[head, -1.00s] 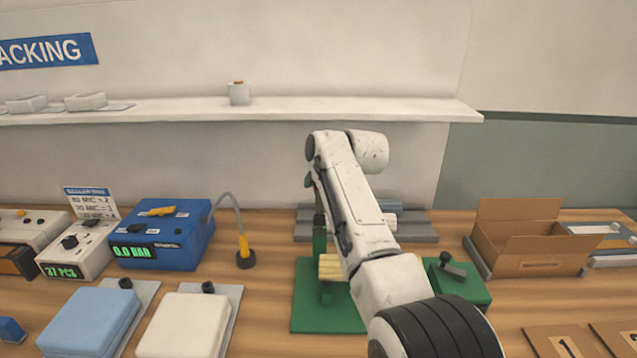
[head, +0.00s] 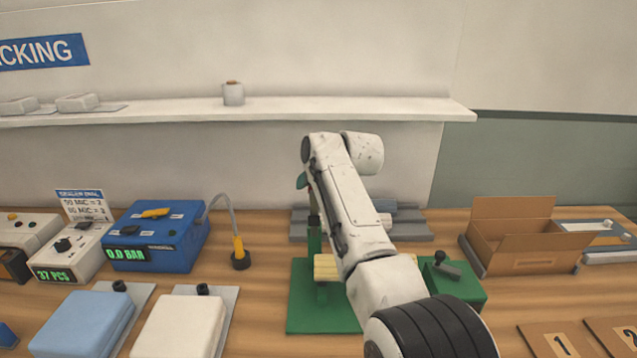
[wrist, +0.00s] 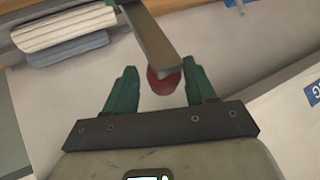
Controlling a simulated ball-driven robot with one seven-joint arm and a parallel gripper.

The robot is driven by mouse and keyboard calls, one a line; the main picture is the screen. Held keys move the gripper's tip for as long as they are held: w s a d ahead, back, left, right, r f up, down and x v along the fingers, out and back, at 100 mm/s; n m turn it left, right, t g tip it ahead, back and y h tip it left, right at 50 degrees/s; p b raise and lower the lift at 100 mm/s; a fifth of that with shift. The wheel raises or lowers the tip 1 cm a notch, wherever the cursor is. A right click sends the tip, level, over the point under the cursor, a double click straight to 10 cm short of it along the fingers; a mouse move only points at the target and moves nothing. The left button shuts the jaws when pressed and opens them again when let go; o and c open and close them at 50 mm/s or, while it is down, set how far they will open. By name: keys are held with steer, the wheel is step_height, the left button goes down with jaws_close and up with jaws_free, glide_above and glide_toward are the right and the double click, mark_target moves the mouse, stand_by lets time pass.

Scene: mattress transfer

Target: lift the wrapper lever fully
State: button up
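The wrapper (head: 300,312) is a green stand on the bench with a pale yellow roll (head: 325,268) across it. My arm covers part of it in the head view. In the wrist view, its lever (wrist: 152,38) is a flat grey-brown bar that ends in a red knob (wrist: 163,83). My gripper (wrist: 162,86) has its two green fingers on either side of the knob. Narrow gaps seem to show between knob and fingers, so it looks open around the knob. In the head view the knob is hidden and only a bit of green finger shows.
A blue sealer box (head: 160,238) and a bent hose with a yellow handle (head: 239,250) stand left of the wrapper. White (head: 180,325) and blue (head: 82,322) mattresses lie in front. An open carton (head: 512,240) stands right. A shelf (head: 350,110) runs behind.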

steer(key=shift+s+r, duration=0.1)
steer(key=b+v, duration=0.1)
steer(key=v, duration=0.9)
steer(key=shift+d, duration=0.15)
steer(key=shift+s+r, duration=0.1)
steer(key=shift+s, duration=0.05)
steer(key=shift+c, duration=0.3)
